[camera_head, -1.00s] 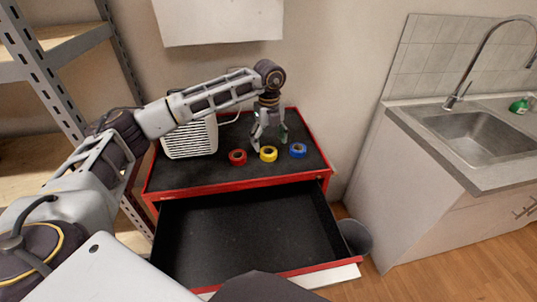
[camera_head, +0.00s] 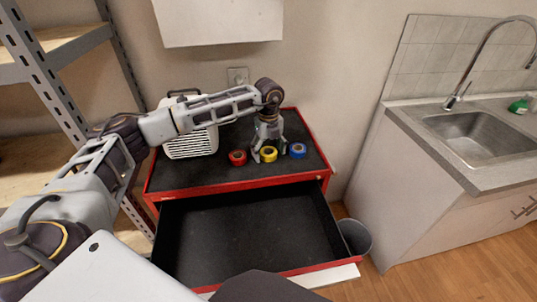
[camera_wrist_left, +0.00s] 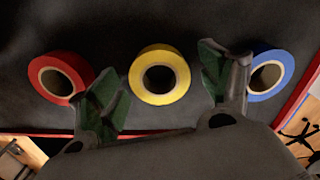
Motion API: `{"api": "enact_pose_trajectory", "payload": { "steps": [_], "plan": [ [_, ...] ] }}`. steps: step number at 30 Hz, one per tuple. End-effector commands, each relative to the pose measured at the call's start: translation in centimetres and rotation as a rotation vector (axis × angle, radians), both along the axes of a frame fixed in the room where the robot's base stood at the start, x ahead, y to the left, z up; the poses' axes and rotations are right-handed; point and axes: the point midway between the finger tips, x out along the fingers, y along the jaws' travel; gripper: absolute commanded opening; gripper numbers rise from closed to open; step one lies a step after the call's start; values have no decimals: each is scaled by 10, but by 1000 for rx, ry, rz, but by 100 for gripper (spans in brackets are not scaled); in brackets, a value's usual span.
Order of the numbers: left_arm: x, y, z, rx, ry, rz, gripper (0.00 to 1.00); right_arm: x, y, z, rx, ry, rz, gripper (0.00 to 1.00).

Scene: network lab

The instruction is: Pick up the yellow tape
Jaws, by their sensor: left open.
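The yellow tape (camera_head: 268,155) lies flat on the black top of the red tool cabinet, between the red tape (camera_head: 237,157) and the blue tape (camera_head: 298,150). My left gripper (camera_head: 268,154) is open and points down just above the yellow tape, with its fingers on either side. In the left wrist view the yellow tape (camera_wrist_left: 159,76) shows between and slightly beyond the two fingertips of my left gripper (camera_wrist_left: 162,75). The right fingertip overlaps the edge of the blue tape (camera_wrist_left: 268,75) there. The red tape (camera_wrist_left: 58,76) is left of the left finger. My right gripper is not in view.
A white appliance (camera_head: 190,142) stands at the back left of the cabinet top. The cabinet's drawer (camera_head: 250,232) is pulled open and looks empty. A grey bin (camera_head: 355,237) stands right of it, and a metal shelf (camera_head: 58,92) is at the left.

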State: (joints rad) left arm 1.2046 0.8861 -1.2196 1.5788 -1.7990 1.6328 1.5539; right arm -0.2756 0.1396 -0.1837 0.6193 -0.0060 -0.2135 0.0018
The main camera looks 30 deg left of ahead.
Motion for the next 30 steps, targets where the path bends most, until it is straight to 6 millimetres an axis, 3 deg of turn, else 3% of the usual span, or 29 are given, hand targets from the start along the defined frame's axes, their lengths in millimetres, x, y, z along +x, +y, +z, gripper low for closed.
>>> {"api": "enact_pose_trajectory", "payload": {
  "steps": [12,23,30],
  "plan": [
    [0,0,0,1,1,-1,79,-1,-3,0,-3,2,2,0],
    [0,0,0,1,1,-1,35,-1,-6,0,-7,1,3,0],
    [0,0,0,0,0,-1,35,-1,-6,0,-7,1,2,0]
  ]
}}
